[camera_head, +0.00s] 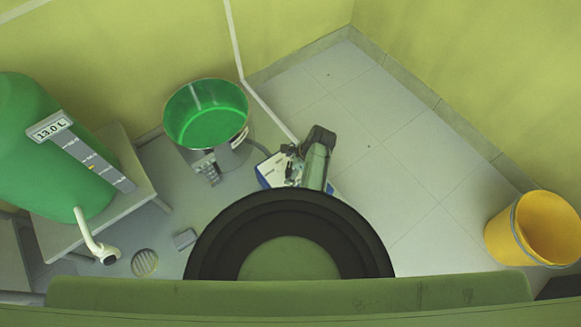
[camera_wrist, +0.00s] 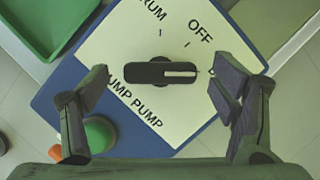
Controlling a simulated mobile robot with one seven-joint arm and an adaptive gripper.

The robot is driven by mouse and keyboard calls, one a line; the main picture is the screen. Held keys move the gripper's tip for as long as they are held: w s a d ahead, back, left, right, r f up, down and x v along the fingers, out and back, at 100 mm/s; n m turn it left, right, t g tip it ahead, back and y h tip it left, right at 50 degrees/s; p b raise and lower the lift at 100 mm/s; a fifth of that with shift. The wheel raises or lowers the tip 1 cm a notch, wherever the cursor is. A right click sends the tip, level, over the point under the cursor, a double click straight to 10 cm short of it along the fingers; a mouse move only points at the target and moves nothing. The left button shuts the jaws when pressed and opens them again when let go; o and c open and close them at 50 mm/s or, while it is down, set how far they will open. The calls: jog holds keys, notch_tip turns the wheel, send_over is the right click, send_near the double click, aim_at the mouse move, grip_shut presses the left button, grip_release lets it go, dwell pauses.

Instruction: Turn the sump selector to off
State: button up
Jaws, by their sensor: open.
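The sump selector (camera_wrist: 147,73) is a black elongated knob on a cream panel face (camera_wrist: 195,120) with a blue border (camera_wrist: 55,115). It lies level in the wrist view, its white pointer line toward the right. OFF is printed at the upper right, with a tick below it. Partly hidden words reading "RUM" and "UMP PUMP" are at the upper left and lower left. My gripper (camera_wrist: 160,82) is open, with fingers on the left and right of the knob, apart from it. In the head view my gripper (camera_head: 291,165) hides part of the panel (camera_head: 268,174).
A green round button (camera_wrist: 99,134) is on the panel by the left finger. A green tank (camera_head: 35,150) is on a bench at left, and a yellow bucket (camera_head: 548,232) at right.

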jog(key=shift+c, duration=0.5)
jog(key=c, duration=1.1)
jog(key=shift+o, duration=0.2)
jog(key=shift+n, duration=0.3)
jog(key=n+g+p, duration=0.1)
jog(key=n, duration=0.1)
jog(key=shift+w+n, duration=0.15)
jog(key=shift+n, duration=0.25)
jog(key=n+g, duration=0.1)
jog(key=n, duration=0.1)
jog(key=n+g, duration=0.1)
jog(key=n, duration=0.2)
jog(key=shift+w+a+h, duration=0.1)
jog(key=shift+h, duration=0.2)
jog(key=shift+n, duration=0.3)
